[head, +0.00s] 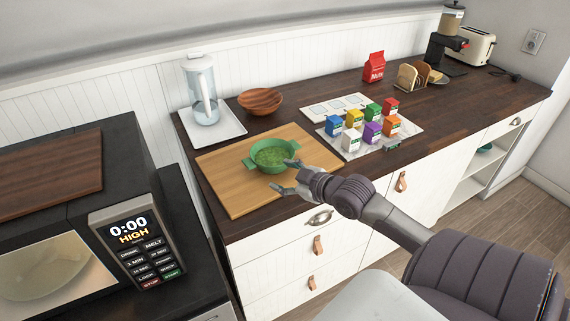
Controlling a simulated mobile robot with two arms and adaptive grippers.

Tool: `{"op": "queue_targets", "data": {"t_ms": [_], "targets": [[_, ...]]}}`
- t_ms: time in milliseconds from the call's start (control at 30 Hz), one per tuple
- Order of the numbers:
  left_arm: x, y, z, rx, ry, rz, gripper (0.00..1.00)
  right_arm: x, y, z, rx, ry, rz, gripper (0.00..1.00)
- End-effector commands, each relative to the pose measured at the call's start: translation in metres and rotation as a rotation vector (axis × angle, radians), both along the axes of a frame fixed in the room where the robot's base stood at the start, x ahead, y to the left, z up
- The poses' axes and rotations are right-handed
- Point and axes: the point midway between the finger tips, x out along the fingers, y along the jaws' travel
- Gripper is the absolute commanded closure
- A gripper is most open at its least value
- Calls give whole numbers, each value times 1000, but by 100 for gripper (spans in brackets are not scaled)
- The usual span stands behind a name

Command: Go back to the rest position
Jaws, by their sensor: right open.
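My right gripper (285,176) is open, with its fingers beside the near right edge of a green pot (271,155). I cannot tell whether a fingertip touches the pot's handle. The pot stands upright on a wooden cutting board (225,178) and holds green contents. My right arm reaches in from the lower right, over the counter's front edge. My left gripper does not show.
A microwave panel (135,240) stands at the left. A glass pitcher (201,92) on a white tray and a wooden bowl (260,100) are behind the board. Several small coloured boxes (372,131) stand to the right. Drawers and cabinets lie below the counter (440,105).

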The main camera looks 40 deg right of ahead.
Motion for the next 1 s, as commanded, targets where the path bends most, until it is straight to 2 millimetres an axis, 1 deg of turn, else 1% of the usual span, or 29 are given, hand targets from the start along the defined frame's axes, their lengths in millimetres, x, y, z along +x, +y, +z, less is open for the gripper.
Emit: {"op": "queue_targets", "data": {"t_ms": [533, 633, 667, 767, 800, 867, 900, 1000], "targets": [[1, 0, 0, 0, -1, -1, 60, -1, 0, 0, 0, 1, 0, 38], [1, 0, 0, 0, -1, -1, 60, -6, 7, -9, 8, 28, -1, 38], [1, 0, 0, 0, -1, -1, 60, -9, 11, -15, 14, 49, -2, 38], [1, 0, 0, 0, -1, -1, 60, -31, 38, -48, 43, 163, -11, 38], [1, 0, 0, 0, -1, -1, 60, -44, 53, -64, 58, 226, -19, 38], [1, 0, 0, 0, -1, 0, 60, -66, 75, -85, 80, 321, -33, 38], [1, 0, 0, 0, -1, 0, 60, -80, 89, -96, 92, 381, -47, 38], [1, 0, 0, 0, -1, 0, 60, -111, 115, -115, 116, 503, -80, 38]]}}
